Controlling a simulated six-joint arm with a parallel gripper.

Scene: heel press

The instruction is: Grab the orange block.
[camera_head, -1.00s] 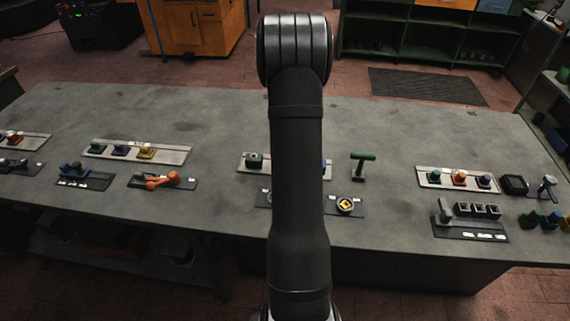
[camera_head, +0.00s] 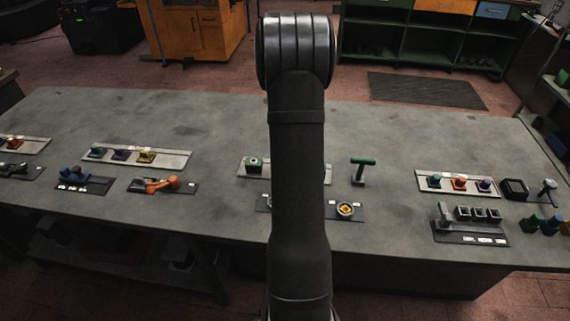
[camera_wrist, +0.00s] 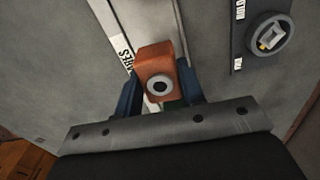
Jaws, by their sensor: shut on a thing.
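In the wrist view, an orange block (camera_wrist: 155,62) with a round grey-ringed dark hole in its near face sits between the two blue fingers of my gripper (camera_wrist: 160,85). The fingers are shut on its sides. The block is over a pale labelled strip (camera_wrist: 152,18); I cannot tell whether it touches it. In the head view my arm hides the gripper and this block.
A dark plate with a round yellow-centred dial (camera_wrist: 268,38) lies to the right in the wrist view. In the head view, a green-topped T-handle (camera_head: 362,168) stands right of my arm. A pale rack (camera_head: 428,190) holds small coloured pieces farther right.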

